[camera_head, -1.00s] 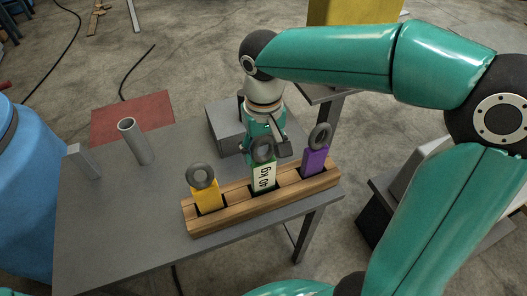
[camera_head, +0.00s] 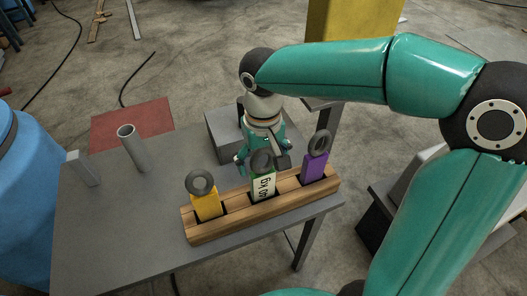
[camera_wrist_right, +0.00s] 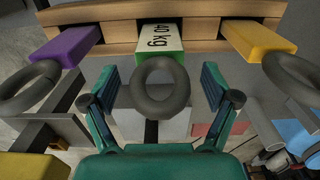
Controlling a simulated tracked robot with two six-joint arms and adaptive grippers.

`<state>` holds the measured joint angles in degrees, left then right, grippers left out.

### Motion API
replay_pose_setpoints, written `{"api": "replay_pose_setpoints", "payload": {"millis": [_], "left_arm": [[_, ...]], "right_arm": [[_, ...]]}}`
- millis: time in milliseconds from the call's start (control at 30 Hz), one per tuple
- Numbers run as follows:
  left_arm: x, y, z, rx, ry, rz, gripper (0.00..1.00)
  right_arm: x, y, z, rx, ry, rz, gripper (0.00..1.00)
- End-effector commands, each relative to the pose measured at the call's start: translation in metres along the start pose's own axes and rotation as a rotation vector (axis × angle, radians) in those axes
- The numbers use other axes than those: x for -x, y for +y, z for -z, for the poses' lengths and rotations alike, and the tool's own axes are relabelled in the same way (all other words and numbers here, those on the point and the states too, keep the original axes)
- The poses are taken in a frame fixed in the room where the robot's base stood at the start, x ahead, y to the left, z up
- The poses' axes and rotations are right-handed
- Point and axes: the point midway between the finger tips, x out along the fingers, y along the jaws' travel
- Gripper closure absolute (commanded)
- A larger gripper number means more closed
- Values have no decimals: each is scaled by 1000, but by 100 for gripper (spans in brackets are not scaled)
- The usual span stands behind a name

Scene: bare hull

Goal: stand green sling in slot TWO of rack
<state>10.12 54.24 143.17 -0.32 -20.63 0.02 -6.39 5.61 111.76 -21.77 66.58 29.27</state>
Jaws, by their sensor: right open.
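The green sling (camera_head: 263,188) stands upright in the middle slot of the wooden rack (camera_head: 232,211), with a white "40 kg" label facing out and a grey ring on top. It also shows in the right wrist view (camera_wrist_right: 160,38). A yellow sling (camera_head: 207,205) stands in the left slot and a purple sling (camera_head: 314,166) in the right slot. My right gripper (camera_head: 262,158) is just behind the green sling. In the wrist view my right gripper (camera_wrist_right: 160,80) is open, its fingers on either side of the green sling, apart from it. My left gripper is not seen.
The rack stands near the front edge of a grey table (camera_head: 110,235). A grey tube (camera_head: 132,148) and a small grey block (camera_head: 82,168) stand at the left. A grey box (camera_head: 222,135) sits behind my right gripper. A blue barrel (camera_head: 30,200) is beyond the left edge.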

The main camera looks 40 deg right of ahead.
Motion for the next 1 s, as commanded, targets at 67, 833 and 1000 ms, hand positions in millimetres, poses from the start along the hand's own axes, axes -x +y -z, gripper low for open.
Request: {"api": "replay_pose_setpoints", "payload": {"millis": [67,833,1000], "left_arm": [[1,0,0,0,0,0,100],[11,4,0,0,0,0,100],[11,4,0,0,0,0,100]], "right_arm": [[5,0,0,0,1,0,13],[120,0,0,0,1,0,13],[121,0,0,1,0,0,13]]}}
